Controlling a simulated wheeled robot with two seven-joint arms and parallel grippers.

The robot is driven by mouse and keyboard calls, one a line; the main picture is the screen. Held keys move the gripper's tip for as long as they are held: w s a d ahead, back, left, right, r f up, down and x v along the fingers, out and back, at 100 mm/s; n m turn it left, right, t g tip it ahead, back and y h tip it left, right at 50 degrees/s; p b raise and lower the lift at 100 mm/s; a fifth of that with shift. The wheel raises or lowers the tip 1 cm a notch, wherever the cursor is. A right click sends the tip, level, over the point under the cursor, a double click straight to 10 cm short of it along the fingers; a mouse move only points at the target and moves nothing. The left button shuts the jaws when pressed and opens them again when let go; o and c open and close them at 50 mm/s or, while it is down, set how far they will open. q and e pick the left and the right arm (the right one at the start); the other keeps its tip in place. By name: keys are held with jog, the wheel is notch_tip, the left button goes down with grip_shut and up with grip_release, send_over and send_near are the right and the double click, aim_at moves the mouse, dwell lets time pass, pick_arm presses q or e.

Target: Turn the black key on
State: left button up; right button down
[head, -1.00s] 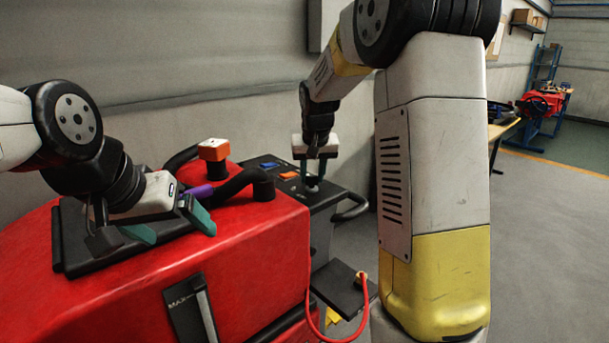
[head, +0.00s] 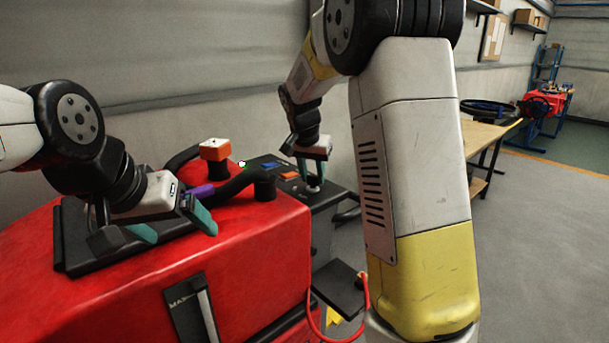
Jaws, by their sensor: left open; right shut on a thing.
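My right gripper (head: 312,181) points down at the dark control panel (head: 331,193) at the back of the red machine (head: 260,235). It is shut on the black key, which is mostly hidden between its teal fingers, with a little grey showing below them. A small green light (head: 242,163) glows at the left end of the panel. My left gripper (head: 178,227) is open and empty above the dark lid (head: 75,262) on the red body.
An orange block with a white top (head: 215,150) stands on the machine near a black hose (head: 235,185). Blue (head: 263,164) and orange (head: 290,175) parts sit on the panel.

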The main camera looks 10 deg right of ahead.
jog(key=c, duration=1)
grip_release()
jog(key=v, duration=0.7)
jog(key=shift+s+r, duration=0.15)
jog(key=shift+r, duration=0.2)
